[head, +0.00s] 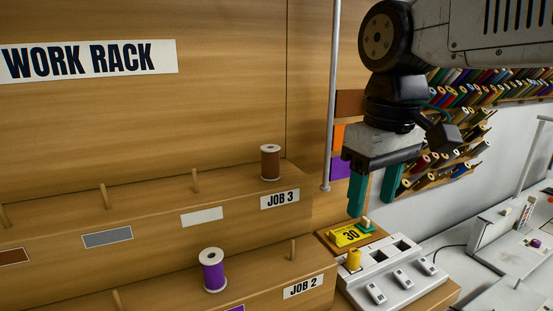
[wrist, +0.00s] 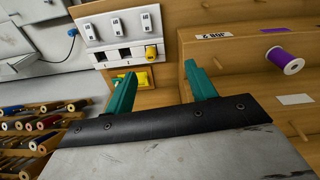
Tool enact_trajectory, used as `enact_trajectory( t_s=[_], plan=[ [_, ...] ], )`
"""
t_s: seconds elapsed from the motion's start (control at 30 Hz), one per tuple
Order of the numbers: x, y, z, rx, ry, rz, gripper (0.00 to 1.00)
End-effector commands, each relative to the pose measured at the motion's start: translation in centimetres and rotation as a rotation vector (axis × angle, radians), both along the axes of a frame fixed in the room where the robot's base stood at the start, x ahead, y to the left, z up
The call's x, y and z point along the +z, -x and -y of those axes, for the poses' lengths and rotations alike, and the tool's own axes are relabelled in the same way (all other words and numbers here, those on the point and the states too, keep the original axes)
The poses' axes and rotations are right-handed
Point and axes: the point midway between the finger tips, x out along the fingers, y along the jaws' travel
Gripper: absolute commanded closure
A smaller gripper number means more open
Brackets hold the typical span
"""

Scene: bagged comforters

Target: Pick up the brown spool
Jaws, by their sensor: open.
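The brown spool (head: 270,163) stands upright on the upper step of the work rack, just above the JOB 3 label, in the head view. I do not see it in the wrist view. My gripper (head: 374,205) hangs to the right of the spool in the head view, with its green fingers pointing down, apart and empty. In the wrist view my gripper (wrist: 161,88) shows its two fingers spread wide with nothing between them.
A purple spool (head: 212,270) stands on the lower step, left of the JOB 2 label (head: 303,287). Wooden pegs (head: 195,181) rise from the steps. A vertical metal pole (head: 333,95) stands between rack and arm. A white device (head: 390,272) holding a yellow spool (head: 354,259) sits below my gripper.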

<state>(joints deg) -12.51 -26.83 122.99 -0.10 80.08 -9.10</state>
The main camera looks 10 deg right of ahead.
Motion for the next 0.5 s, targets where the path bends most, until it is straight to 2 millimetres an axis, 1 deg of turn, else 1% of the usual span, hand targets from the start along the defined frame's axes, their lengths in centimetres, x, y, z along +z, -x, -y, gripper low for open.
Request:
enact_trajectory(
  t_s=[0.03, 0.07, 0.1, 0.17, 0.2, 0.3, 0.33, 0.4, 0.5],
  plan=[
    [2.0, -2.4, -2.0, 0.079, 0.005, -0.013, 0.44],
    [3.1, -3.5, -3.1, 0.125, 0.007, -0.018, 0.44],
    [4.4, -4.8, -4.6, 0.183, 0.011, -0.026, 0.44],
    [6.1, -6.6, -6.9, 0.262, 0.015, -0.036, 0.44],
    [7.0, -7.5, -8.4, 0.311, 0.018, -0.041, 0.44],
    [8.7, -9.2, -11.5, 0.405, 0.023, -0.053, 0.44],
    [9.0, -9.5, -12.2, 0.426, 0.024, -0.054, 0.44],
    [9.6, -9.9, -13.5, 0.463, 0.027, -0.059, 0.44],
    [9.6, -10.2, -14.4, 0.489, 0.028, -0.062, 0.44]
  ],
)
